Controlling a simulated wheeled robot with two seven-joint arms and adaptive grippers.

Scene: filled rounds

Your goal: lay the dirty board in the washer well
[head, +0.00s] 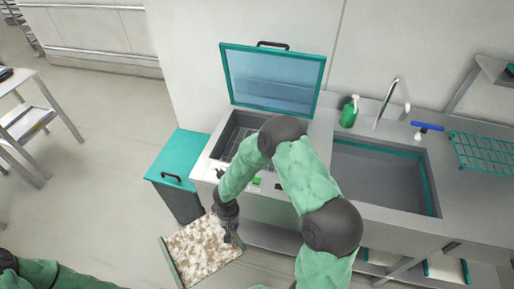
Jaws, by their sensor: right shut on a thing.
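The dirty board (203,250) is a pale rectangle with brown blotches and green end edges, low in the picture left of centre. My right gripper (230,232) is shut on its right side and holds it out in front of the counter. The washer well (231,134) is a grey recess in the counter, its teal-framed lid (271,82) standing open behind it. My right arm hides the right part of the well. My left arm shows at the bottom left, but its gripper is out of the picture.
A teal-lidded bin (178,160) stands left of the washer. A sink (380,180) with a tap (393,100) lies to the right, with a green soap bottle (348,113) behind. A green rack (484,150) is at far right.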

